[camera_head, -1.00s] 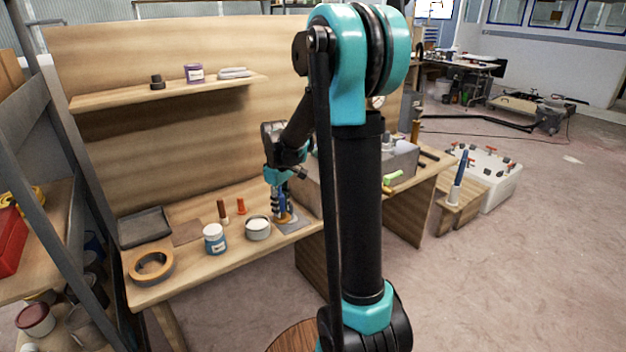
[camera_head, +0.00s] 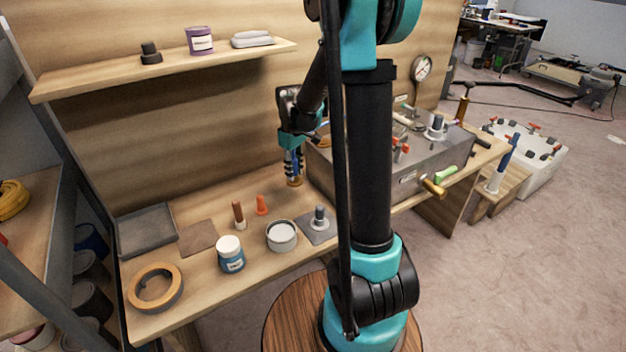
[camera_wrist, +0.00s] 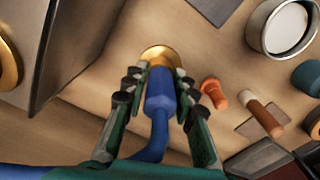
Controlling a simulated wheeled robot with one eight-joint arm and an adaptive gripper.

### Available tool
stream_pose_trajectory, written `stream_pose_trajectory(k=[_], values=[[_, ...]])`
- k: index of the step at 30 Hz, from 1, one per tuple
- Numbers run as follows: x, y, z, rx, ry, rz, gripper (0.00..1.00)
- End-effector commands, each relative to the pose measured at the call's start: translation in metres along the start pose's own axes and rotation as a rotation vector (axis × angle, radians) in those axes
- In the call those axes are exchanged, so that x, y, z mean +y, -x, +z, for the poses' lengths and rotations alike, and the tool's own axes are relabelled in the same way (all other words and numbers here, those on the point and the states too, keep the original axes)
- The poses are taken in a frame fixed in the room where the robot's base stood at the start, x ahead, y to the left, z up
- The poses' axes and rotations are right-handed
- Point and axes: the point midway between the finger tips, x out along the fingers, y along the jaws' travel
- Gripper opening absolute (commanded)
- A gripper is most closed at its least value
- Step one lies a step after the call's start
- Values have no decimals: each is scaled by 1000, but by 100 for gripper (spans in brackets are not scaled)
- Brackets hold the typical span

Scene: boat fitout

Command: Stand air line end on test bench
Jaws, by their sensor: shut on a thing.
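My gripper (camera_head: 293,166) is shut on the air line end, a blue sleeve (camera_wrist: 160,90) with a wide round brass foot (camera_wrist: 160,54). The air line end points downward, brass foot lowest. The brass foot (camera_head: 295,182) also shows in the head view, over the wooden bench top left of the grey box. I cannot tell whether it touches the wood. The blue hose (camera_wrist: 158,140) runs back from the sleeve between the fingers. The wooden bench (camera_head: 200,285) carries a grey plate (camera_head: 309,234) with an upright dark stub (camera_head: 319,214) in front of my gripper.
A grey metal box (camera_head: 440,160) with valves stands close right of my gripper. An orange piece (camera_head: 261,204), a brown-handled piece (camera_head: 238,213), an open tin (camera_head: 281,235), a blue jar (camera_head: 230,254) and a tape roll (camera_head: 155,287) stand left and in front. A shelf (camera_head: 170,65) hangs above.

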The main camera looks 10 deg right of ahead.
Motion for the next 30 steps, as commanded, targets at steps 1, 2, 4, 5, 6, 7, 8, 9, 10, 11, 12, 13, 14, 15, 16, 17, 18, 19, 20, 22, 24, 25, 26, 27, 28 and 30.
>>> stream_pose_trajectory(k=[1, 2, 4, 5, 6, 7, 8, 9, 10, 11, 12, 13, 14, 15, 16, 17, 18, 19, 20, 22, 24, 25, 26, 27, 28, 30], values=[[0, -9, -1, 0, 0, 0, 0], [0, -13, 0, 0, 0, 0, 0], [0, -21, 0, 0, 0, 0, 0], [0, -23, -1, 0, 0, 0, 0], [0, -26, 0, 0, 0, 0, 0], [0, -28, 0, 0, 0, 0, 0], [0, -31, 0, 0, 0, 0, 0], [0, -36, -1, 0, 0, 0, 0], [0, -40, -1, 0, 0, 0, 0], [0, -45, 0, 0, 0, 0, 0], [1, -51, -1, 0, 0, 0, 0], [0, -55, -1, 0, 0, 0, 0], [0, -58, -1, 0, 0, 0, 0], [0, -62, -1, 0, 0, 0, 0], [0, -65, 0, 0, 0, 0, 0], [0, -67, 0, 0, 0, 0, 0], [0, -68, 0, 0, 0, 0, 0], [0, -68, 0, 0, 0, 0, 0], [0, -68, 0, 0, 0, 0, 0], [0, -68, 0, 0, 0, 0, 0], [0, -68, 0, 0, 0, 0, 0], [0, -68, 0, 0, 0, 0, 0], [0, -68, 0, 0, 0, 0, 0], [0, -69, 0, 0, 0, 0, 0], [0, -70, 0, 0, 0, 0, 0], [0, -71, 0, 0, 0, 0, 30]])
